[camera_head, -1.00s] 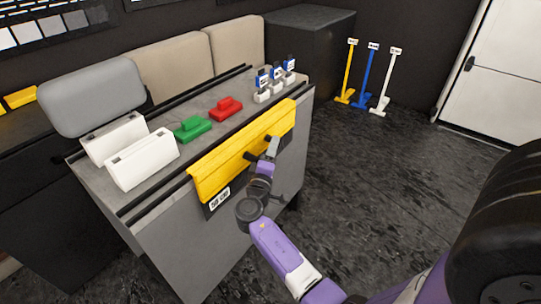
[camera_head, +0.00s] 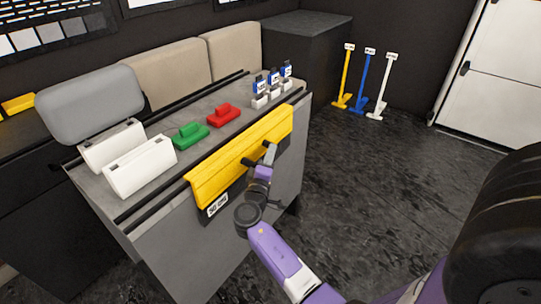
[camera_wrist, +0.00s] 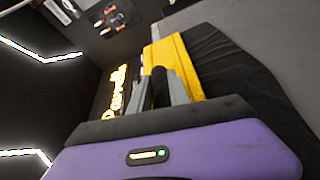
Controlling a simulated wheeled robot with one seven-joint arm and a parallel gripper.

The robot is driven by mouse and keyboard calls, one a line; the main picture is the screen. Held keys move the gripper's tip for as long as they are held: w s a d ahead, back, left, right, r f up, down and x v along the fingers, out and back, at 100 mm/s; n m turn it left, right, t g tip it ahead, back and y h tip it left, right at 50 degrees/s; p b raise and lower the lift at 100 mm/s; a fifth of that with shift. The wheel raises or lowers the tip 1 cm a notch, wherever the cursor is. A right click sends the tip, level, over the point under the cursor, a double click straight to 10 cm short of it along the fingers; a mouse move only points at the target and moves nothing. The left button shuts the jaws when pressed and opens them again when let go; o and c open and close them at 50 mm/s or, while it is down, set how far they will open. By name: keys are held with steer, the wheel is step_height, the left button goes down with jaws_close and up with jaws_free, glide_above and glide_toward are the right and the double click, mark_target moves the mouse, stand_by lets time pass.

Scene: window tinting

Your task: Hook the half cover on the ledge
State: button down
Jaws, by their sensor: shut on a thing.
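The half cover (camera_head: 235,158) is a long yellow strip with a black lower part and a white label. It lies along the counter's front edge, beside the black rail there (camera_head: 150,201). I cannot tell whether it is hooked on or only held against the edge. My gripper (camera_head: 268,154) is at its front, right of its middle, shut on a dark handle. In the wrist view the fingers (camera_wrist: 165,82) close around a dark piece, with the yellow strip (camera_wrist: 178,58) and black cloth (camera_wrist: 235,75) beyond. The cover's back side is hidden.
On the counter stand white holders (camera_head: 140,165), a green block (camera_head: 190,134), a red block (camera_head: 223,115) and small blue-and-white bottles (camera_head: 272,85). A grey cushion-like panel (camera_head: 90,100) is behind the holders.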

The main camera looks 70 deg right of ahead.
steer(key=shift+r+p, duration=0.75)
steer(key=shift+r, duration=0.55)
steer(key=s+a, duration=0.1)
steer(key=s, duration=0.6)
steer(key=shift+s+a+p, duration=0.35)
steer(key=shift+a+p, duration=0.05)
stand_by(0.4)
steer(key=shift+r, duration=0.1)
step_height(320, 180, up, 6)
steer(key=p, duration=0.6)
stand_by(1.9)
